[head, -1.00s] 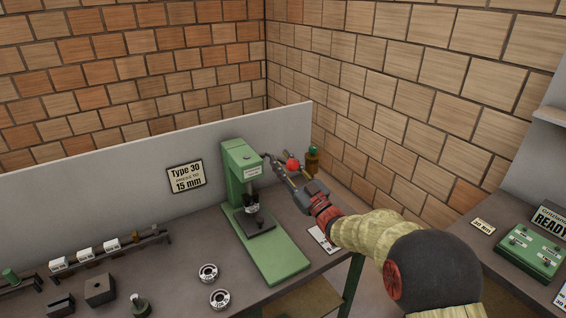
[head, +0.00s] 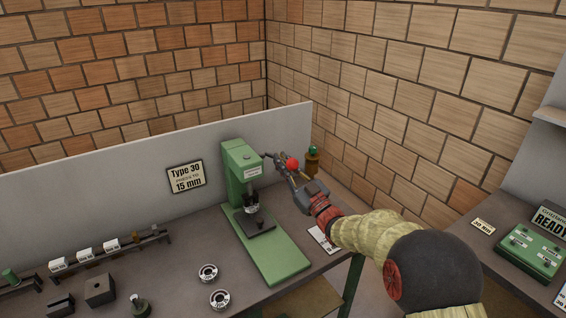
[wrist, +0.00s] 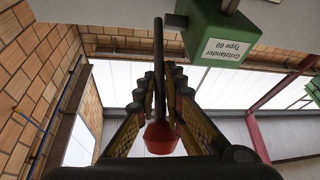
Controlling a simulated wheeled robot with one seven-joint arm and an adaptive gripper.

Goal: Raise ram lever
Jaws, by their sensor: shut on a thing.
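The green press (head: 240,162) stands on the bench, with its ram (head: 251,190) above the dark block on its base. The ram lever (head: 276,161) sticks out from the right of the press head and ends in a red ball knob (head: 291,163). My gripper (head: 292,176) is at the knob end of the lever. In the wrist view, the fingers (wrist: 160,80) are closed around the dark lever rod (wrist: 158,45), with the red knob (wrist: 160,138) between them, nearer the palm. The green press head (wrist: 215,35) is beyond the fingertips.
A brass-coloured bottle with a green top (head: 312,160) stands just behind the knob. A grey panel (head: 110,178) backs the bench. Two ring parts (head: 208,272) and several small blocks lie left of the press. A green control box (head: 530,250) is at far right.

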